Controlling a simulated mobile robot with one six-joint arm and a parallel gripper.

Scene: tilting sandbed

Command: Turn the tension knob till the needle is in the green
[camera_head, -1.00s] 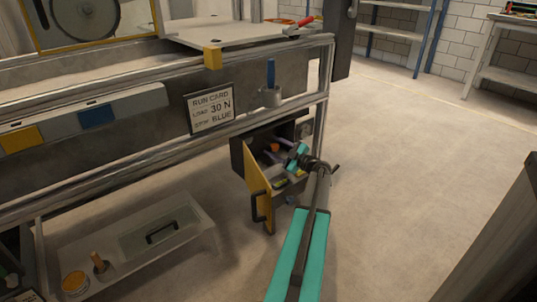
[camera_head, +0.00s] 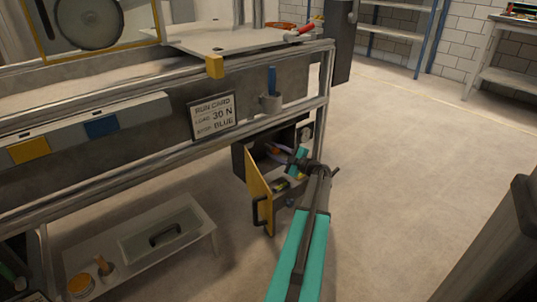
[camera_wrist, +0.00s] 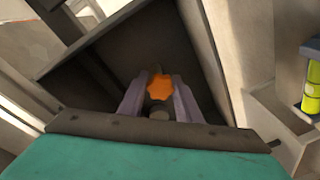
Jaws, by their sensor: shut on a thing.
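The tension knob (camera_wrist: 159,87) is orange and lobed, and sits inside a dark open box in the wrist view. My gripper (camera_wrist: 159,92) has its two purple-grey fingers closed on either side of the knob, touching it. In the head view my gripper (camera_head: 273,151) reaches into the box (camera_head: 240,160) below the bench, and the knob is mostly hidden there. I cannot make out a needle or a green zone in either view.
The box's yellow door (camera_head: 259,190) hangs open with a black handle. A run card (camera_head: 213,115) reading 30 N and BLUE is on the bench front. A low table (camera_head: 205,240) stands at lower left. The floor (camera_head: 420,150) to the right is clear.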

